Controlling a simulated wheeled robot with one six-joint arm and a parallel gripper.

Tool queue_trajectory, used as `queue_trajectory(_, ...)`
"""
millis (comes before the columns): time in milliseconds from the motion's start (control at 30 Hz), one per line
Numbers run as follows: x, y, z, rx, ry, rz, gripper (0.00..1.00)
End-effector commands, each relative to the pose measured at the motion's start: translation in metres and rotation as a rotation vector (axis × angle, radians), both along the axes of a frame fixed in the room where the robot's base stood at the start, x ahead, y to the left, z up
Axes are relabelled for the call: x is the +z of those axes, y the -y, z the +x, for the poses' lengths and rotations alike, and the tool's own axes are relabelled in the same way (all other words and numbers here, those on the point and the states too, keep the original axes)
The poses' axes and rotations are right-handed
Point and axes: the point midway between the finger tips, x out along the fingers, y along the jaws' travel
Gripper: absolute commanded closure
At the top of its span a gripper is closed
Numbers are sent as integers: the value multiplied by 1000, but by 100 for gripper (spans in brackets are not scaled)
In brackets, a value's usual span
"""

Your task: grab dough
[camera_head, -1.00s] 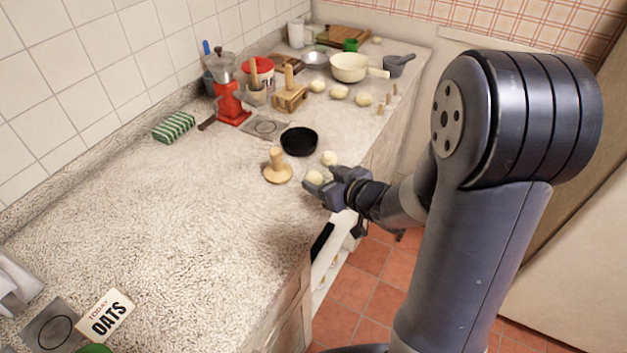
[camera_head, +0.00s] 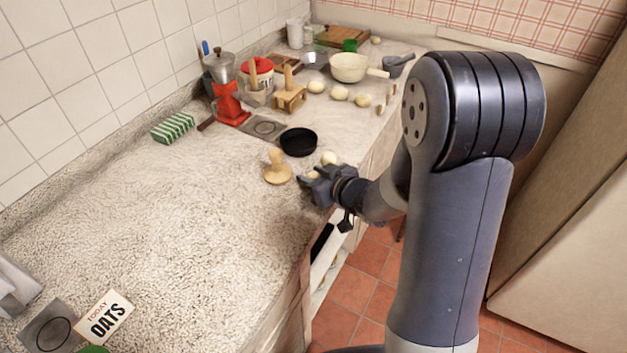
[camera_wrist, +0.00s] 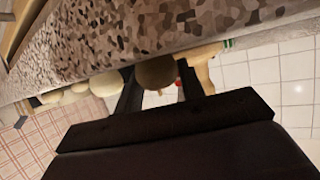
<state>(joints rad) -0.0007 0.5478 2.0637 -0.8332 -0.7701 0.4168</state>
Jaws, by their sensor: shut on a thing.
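A pale dough ball (camera_head: 313,174) is between the fingers of my gripper (camera_head: 313,184), at the counter's front edge. In the wrist view my gripper (camera_wrist: 160,88) has a finger on each side of this dough ball (camera_wrist: 156,72), which looks dark in shadow. My gripper is shut on it. A second dough ball (camera_head: 329,157) lies just behind my gripper; I cannot tell if they touch. Several more dough balls (camera_head: 339,93) lie farther back on the counter.
A wooden press (camera_head: 277,168) stands left of my gripper, and a black bowl (camera_head: 299,142) is behind it. A red coffee grinder (camera_head: 229,100), a wooden block stand (camera_head: 289,97) and a cream pan (camera_head: 348,67) stand farther back. The front left counter (camera_head: 150,225) is mostly clear.

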Motion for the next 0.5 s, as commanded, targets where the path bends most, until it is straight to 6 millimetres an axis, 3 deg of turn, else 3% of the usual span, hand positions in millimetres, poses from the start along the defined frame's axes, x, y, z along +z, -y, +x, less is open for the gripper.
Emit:
queue_trajectory(200, 0, 0, 0, 0, 0, 0, 85)
queue_trajectory(500, 8, 0, 0, 2, 3, -1, 86)
